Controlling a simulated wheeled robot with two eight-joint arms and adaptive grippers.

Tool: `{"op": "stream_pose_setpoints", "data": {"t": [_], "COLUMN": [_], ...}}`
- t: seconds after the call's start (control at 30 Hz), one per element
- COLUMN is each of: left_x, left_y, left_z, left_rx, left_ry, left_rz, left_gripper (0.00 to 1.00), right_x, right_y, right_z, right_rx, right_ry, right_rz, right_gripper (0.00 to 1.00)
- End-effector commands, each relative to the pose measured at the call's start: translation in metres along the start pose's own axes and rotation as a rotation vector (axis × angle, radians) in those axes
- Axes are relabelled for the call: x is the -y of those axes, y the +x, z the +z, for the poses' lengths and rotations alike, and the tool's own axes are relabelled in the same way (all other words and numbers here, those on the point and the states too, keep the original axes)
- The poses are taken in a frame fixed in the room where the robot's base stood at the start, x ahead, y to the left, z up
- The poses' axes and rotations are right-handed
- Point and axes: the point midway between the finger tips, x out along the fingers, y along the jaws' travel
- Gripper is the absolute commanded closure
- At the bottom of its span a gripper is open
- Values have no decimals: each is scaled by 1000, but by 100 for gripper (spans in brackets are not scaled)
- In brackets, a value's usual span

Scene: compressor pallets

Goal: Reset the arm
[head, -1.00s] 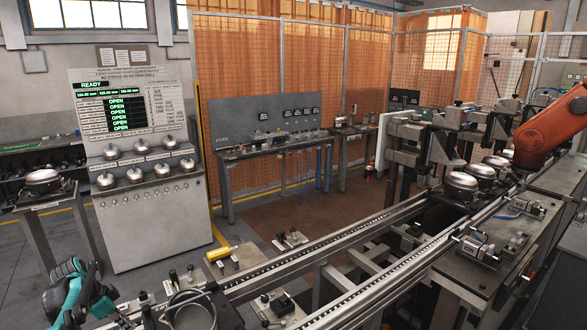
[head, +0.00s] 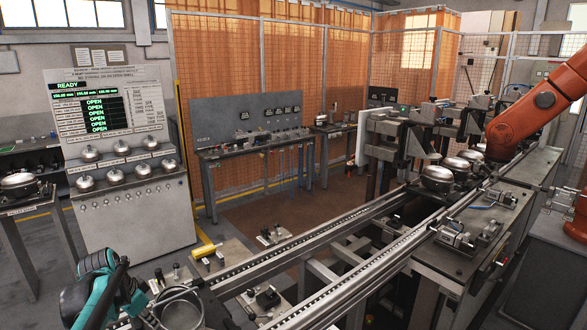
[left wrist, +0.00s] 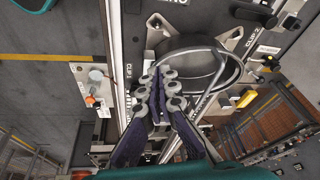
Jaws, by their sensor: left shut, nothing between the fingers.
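My left gripper (head: 125,300) is at the lower left of the head view, teal and dark, at the near end of the conveyor rails. In the left wrist view its purple-grey fingers (left wrist: 167,88) are closed together with nothing between them. They appear in front of a round metal pot (left wrist: 190,72) with a wire loop around it. The pot also shows in the head view (head: 182,312), just right of the gripper. Whether the fingers touch the pot or loop cannot be told. My right gripper is not in view.
Conveyor rails (head: 330,235) run from the near left to the far right, with silver compressor shells (head: 437,178) on them. An orange robot arm (head: 535,105) stands at the right. A grey READY panel (head: 135,215) stands at the left. Floor is open behind the rails.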

Motion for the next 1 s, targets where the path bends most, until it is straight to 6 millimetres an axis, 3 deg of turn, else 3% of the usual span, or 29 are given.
{"op": "stream_pose_setpoints", "data": {"t": [0.03, 0.23, 0.5, 0.7, 1.0], "left_x": [-28, -130, -243, -286, -297], "left_y": [-7, -28, -28, -16, -11], "left_z": [-6, -13, 19, 43, 50], "left_rx": [-4, -54, -185, -270, -298], "left_ry": [-17, -142, -304, -387, -418], "left_rz": [-16, -95, -152, -150, -146], "left_gripper": [100, 100, 100, 100, 100], "right_x": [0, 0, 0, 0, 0], "right_y": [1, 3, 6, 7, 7], "right_z": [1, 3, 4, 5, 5], "right_rx": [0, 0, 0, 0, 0], "right_ry": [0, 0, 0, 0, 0], "right_rz": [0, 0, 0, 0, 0], "right_gripper": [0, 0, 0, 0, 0]}}
